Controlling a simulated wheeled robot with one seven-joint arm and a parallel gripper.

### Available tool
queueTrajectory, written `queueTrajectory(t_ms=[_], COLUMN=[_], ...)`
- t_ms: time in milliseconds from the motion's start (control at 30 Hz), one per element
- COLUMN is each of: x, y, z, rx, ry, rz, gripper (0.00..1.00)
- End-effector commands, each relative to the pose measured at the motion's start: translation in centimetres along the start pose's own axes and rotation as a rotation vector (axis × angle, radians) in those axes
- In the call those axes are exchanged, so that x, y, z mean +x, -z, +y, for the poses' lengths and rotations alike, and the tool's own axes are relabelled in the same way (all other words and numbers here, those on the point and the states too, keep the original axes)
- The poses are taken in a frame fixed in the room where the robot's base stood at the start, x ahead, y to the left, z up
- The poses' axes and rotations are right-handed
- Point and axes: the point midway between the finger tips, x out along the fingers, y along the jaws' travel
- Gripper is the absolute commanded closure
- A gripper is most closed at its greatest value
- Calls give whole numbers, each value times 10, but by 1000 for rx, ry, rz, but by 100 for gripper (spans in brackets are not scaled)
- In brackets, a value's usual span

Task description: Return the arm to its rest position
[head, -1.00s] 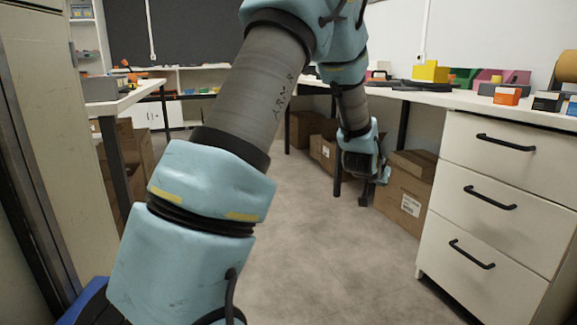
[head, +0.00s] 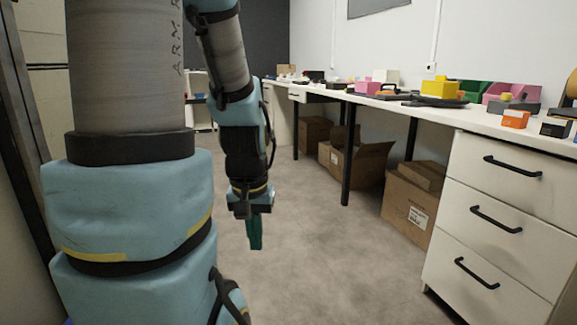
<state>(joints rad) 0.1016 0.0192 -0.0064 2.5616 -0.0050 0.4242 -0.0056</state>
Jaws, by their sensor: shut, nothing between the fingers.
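My arm stands large in the left half of the head view, with its forearm reaching down beside it. My gripper (head: 255,242) hangs at the lower end of the forearm, pointing down over the open floor. Its teal fingers are shut and hold nothing. It is apart from the workbench and the cartons.
A white workbench (head: 480,120) runs along the right wall, with colored bins and small items on top. A white drawer unit (head: 490,225) stands at the right. Open cartons (head: 360,165) and another carton (head: 405,200) sit under the bench. The grey floor (head: 320,270) is clear.

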Motion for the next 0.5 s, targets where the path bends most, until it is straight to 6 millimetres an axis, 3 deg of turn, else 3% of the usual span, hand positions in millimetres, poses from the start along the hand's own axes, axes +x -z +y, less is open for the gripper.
queueTrajectory(t_ms=[33,500], x=[-25,-172], y=[4,25], z=[0,1], rx=[1,2], ry=[0,0], rz=[1,2], gripper=[100,100])
